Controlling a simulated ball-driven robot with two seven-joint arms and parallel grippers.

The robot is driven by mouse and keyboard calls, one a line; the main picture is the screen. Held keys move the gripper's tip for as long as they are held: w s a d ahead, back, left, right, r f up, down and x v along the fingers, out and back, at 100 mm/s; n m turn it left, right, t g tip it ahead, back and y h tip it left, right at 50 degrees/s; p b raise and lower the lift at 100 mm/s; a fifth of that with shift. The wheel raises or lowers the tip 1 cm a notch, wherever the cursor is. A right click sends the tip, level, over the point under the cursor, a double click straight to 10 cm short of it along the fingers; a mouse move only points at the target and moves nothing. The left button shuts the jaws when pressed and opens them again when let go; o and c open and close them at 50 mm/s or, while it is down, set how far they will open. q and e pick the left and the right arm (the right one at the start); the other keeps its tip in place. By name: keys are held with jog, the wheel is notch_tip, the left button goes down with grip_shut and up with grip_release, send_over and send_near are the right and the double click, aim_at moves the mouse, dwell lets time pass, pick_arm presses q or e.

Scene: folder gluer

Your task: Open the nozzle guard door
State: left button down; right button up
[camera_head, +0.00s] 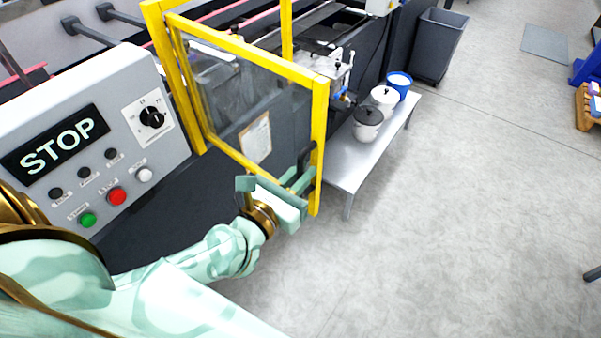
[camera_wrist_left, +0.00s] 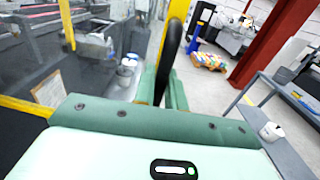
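The nozzle guard door (camera_head: 235,42) is a yellow frame with a clear panel and a paper sheet on it. It stands swung out from the machine at an angle, with a gap between its free edge and the yellow post behind. Its black handle (camera_head: 315,157) is on the free-edge upright. My left gripper (camera_head: 303,179) is at this handle. In the left wrist view the handle (camera_wrist_left: 168,55) runs between the two fingers, which look shut on it; the fingertips are partly hidden. My right gripper is in neither view.
A grey control panel (camera_head: 100,75) with a STOP display stands at the left. A low metal table (camera_head: 347,160) with several pots is just behind the door's free edge. A dark bin (camera_head: 440,45) stands farther back.

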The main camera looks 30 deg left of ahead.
pick_arm(q)
jog(key=c, duration=1.5)
grip_release()
jog(key=shift+c, duration=0.2)
jog(key=s+a+b, duration=0.2)
jog(key=s, duration=1.4)
